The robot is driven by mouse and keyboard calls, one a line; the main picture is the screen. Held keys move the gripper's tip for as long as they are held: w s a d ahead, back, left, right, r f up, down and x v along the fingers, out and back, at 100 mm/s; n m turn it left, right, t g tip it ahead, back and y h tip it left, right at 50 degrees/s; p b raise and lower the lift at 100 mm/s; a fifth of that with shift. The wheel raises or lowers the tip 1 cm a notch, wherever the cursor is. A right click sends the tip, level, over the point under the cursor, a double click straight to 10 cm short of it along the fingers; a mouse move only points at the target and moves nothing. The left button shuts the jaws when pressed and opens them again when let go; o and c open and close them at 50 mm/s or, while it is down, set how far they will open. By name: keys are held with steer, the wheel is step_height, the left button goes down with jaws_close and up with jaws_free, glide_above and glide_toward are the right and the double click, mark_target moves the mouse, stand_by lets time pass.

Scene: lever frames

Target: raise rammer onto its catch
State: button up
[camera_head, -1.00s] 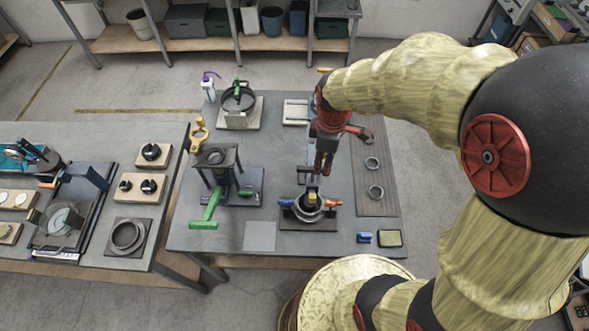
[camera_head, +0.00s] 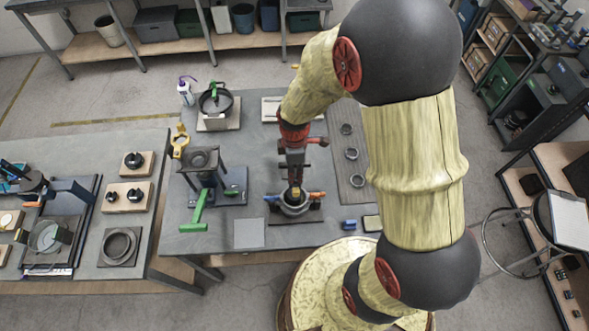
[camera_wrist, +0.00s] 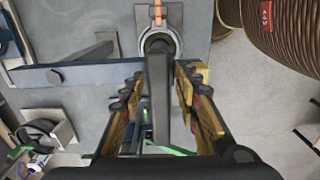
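The rammer device stands near the front middle of the grey bench in the head view: a round ring-shaped cup (camera_head: 296,209) with a blue handle on its left and an orange handle (camera_head: 317,195) on its right. My gripper (camera_head: 295,187) points down just above this cup and hides part of it. In the wrist view, a dark upright bar (camera_wrist: 158,100) runs between the fingers of my gripper (camera_wrist: 161,75) toward the ring (camera_wrist: 172,44). Narrow gaps show beside the bar, so the fingers look open around it. The catch cannot be made out.
A small press with a green lever (camera_head: 199,210) stands left of the cup. A grey plate (camera_head: 250,233) lies in front of it. A blue block (camera_head: 349,225) is at the front right. A blue-grey bar (camera_wrist: 85,75) crosses the wrist view.

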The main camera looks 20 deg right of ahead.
steer(key=shift+c, duration=1.3)
jaws_close()
step_height(320, 180, up, 8)
steer(key=p, duration=0.4)
steer(key=shift+w+r, duration=0.25)
steer(key=shift+r, duration=0.1)
